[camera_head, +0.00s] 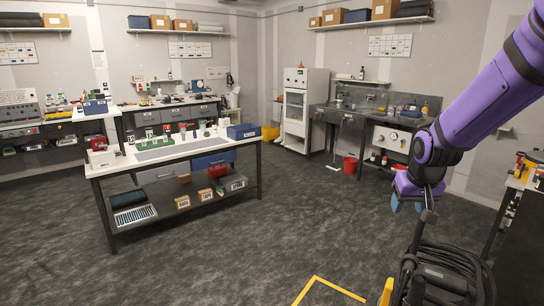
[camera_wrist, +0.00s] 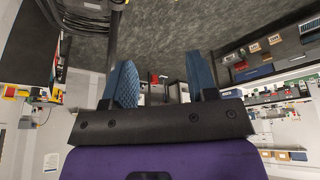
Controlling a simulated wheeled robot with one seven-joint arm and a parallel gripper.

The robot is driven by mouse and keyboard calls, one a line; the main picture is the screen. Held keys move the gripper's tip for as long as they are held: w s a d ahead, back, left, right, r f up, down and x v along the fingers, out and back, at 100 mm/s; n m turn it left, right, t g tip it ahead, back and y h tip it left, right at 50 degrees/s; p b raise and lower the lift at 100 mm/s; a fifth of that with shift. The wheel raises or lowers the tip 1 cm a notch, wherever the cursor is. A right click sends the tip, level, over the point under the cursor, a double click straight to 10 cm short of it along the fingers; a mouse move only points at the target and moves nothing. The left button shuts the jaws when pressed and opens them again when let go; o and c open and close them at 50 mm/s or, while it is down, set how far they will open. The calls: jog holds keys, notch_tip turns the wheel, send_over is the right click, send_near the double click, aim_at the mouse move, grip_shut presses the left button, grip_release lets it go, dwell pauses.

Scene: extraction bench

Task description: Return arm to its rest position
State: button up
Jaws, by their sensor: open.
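My purple arm (camera_head: 495,95) reaches in from the upper right of the head view. My gripper (camera_head: 407,206) hangs at its end with blue fingertips, in front of the sink bench and above the floor. In the wrist view my gripper (camera_wrist: 162,78) has its two blue textured fingers spread wide apart. Nothing is between them. The gripper touches no bench or object that I can make out.
A white-topped workbench (camera_head: 128,165) with bottles and a blue box stands at the left. A sink bench (camera_head: 350,122) and white cabinet (camera_head: 305,105) are at the back. The grey floor (camera_head: 290,220) between is clear.

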jog(key=s+a+r, duration=0.1)
jog(key=s+r, duration=0.3)
jog(key=s, duration=0.5)
jog(key=s+a+r, duration=0.1)
jog(key=s+r, duration=0.4)
jog(key=s, duration=0.4)
jog(key=s+a+r+t, duration=0.1)
jog(key=s+r, duration=0.4)
jog(key=s, duration=0.4)
jog(key=shift+n, duration=0.4)
